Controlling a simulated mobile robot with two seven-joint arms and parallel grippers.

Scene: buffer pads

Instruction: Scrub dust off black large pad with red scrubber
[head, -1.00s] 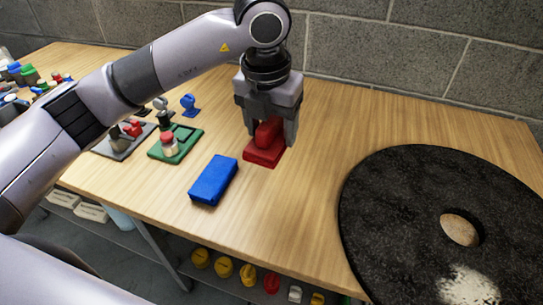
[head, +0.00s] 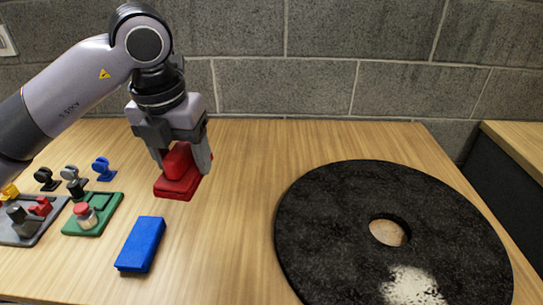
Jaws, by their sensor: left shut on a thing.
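The black large pad (head: 330,220) lies flat on the wooden table at the right of the head view. It is a round disc with a hole in it. A pale patch of dust (head: 411,287) lies on its near part, cut by the lower edge of the picture. My left gripper (head: 186,160) is shut on the red scrubber (head: 178,188), which has a red handle above a flat red block. The scrubber appears held above the table, left of the pad and apart from it. My right gripper is not in view.
A blue block (head: 141,244) lies on the table below the scrubber. A green board (head: 108,208) with a red button and a grey board (head: 40,230) with small parts lie at the left. A grey block wall (head: 330,60) stands behind. The table is clear between scrubber and pad.

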